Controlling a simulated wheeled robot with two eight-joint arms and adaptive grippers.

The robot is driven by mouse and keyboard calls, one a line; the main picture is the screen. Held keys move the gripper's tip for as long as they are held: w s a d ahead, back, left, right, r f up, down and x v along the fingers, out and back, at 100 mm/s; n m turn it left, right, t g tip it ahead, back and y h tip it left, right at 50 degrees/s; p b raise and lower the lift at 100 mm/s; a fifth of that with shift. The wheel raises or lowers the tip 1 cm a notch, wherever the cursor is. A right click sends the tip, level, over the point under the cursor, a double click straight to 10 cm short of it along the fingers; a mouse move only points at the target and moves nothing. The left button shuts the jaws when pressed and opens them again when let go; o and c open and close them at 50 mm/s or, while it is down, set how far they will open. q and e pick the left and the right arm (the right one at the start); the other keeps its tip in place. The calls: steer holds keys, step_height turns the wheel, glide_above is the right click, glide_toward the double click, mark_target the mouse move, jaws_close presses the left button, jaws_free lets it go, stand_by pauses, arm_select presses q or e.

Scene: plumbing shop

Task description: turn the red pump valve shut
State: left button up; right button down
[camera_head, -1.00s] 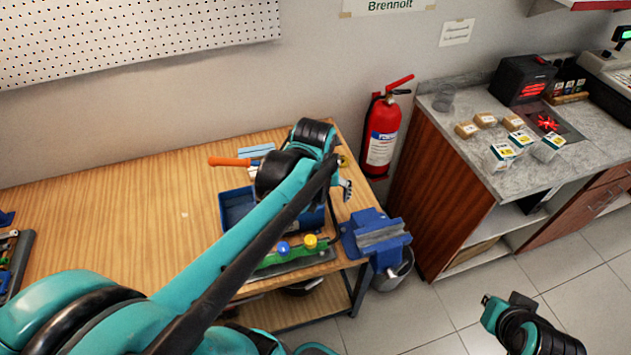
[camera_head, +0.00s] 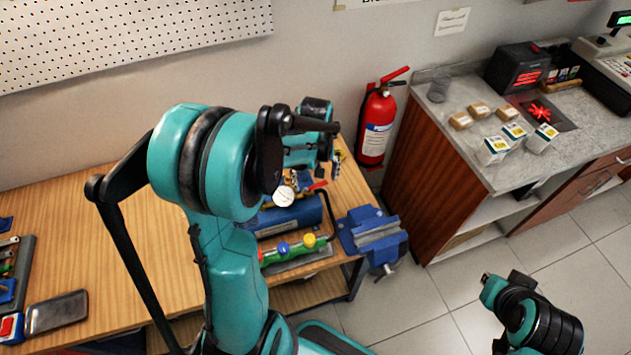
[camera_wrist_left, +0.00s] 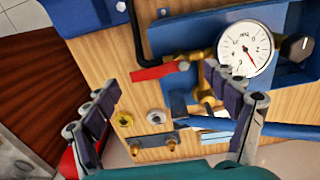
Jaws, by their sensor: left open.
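The red pump valve is a red lever (camera_wrist_left: 160,71) on brass fittings, left of the round white pressure gauge (camera_wrist_left: 246,48) in the left wrist view. In the head view the red lever (camera_head: 318,186) shows just below my left gripper (camera_head: 316,172), with the gauge (camera_head: 284,196) to its left. The lever belongs to a blue pump (camera_head: 290,216) on the wooden bench. In the left wrist view my left gripper (camera_wrist_left: 172,115) is open and empty, its fingers spread on both sides, apart from the lever. My right arm shows at lower right; its fingers cannot be made out.
A blue vise (camera_head: 372,233) sits on the bench's right corner. A green tool with blue and yellow knobs (camera_head: 295,248) lies in front of the pump. A fire extinguisher (camera_head: 376,125) hangs behind. The left part of the bench (camera_head: 95,235) is mostly clear.

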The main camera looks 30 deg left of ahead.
arm_select(q)
steer(key=shift+f, duration=0.35)
steer(key=c, duration=1.2)
steer(key=shift+o, duration=0.2)
